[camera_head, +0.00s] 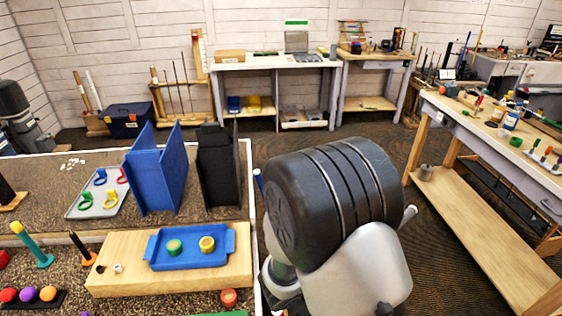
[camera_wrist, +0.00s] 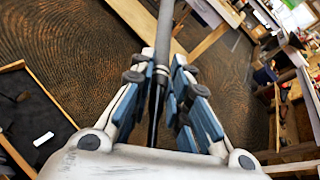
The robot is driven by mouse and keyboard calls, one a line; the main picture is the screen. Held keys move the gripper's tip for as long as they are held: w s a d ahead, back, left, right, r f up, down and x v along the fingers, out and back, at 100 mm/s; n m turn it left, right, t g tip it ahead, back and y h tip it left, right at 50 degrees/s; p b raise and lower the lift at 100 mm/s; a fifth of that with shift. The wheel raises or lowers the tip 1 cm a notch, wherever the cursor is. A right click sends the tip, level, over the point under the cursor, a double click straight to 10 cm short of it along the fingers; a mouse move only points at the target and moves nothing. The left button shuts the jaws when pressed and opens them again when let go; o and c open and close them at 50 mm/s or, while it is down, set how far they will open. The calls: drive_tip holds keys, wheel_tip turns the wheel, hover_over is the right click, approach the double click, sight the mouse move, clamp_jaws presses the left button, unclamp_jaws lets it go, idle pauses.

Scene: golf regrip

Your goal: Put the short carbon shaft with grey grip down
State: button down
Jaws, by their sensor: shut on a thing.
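The short carbon shaft with grey grip shows in the wrist view, its grey grip (camera_wrist: 166,28) reaching up past the fingertips and its dark shaft (camera_wrist: 154,125) running down between the fingers. My gripper (camera_wrist: 161,72) is shut on it, with a blue-padded finger on each side. The shaft is in the air with the dark floor far behind it; its upper end is cut off by the frame. In the head view my arm hides the gripper. A light grey rod end (camera_head: 408,214) sticks out right of my arm; I cannot tell whether it is the shaft.
Left of my arm, a bench holds a wooden block (camera_head: 112,275) with a blue tray (camera_head: 193,261), blue (camera_head: 157,180) and black (camera_head: 218,175) upright holders, and a grey tray (camera_head: 78,207). A wooden workbench (camera_head: 500,140) with a low shelf stands right. Open floor (camera_head: 455,245) lies between.

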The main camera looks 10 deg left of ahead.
drive_tip(key=shift+a, duration=0.1)
drive_tip(key=s+a+r+n+t+y+p, duration=0.1)
drive_tip(key=a+r, duration=0.2)
drive_tip(key=a, duration=0.8)
drive_tip(key=s+a+r+n+t+y+p, duration=0.1)
drive_tip(key=s+a+r+n+y+p, duration=0.1)
drive_tip(key=a, duration=1)
drive_tip(key=s+a+r+n+t+y+p, duration=0.2)
drive_tip(key=a+r, duration=0.2)
drive_tip(key=a, duration=0.8)
drive_tip(key=shift+r, duration=0.35)
wheel_tip(320, 180, down, 20)
drive_tip(key=b, duration=0.3)
drive_tip(key=shift+r+b, duration=0.25)
drive_tip(key=shift+b, duration=0.1)
drive_tip(key=shift+f, duration=0.1)
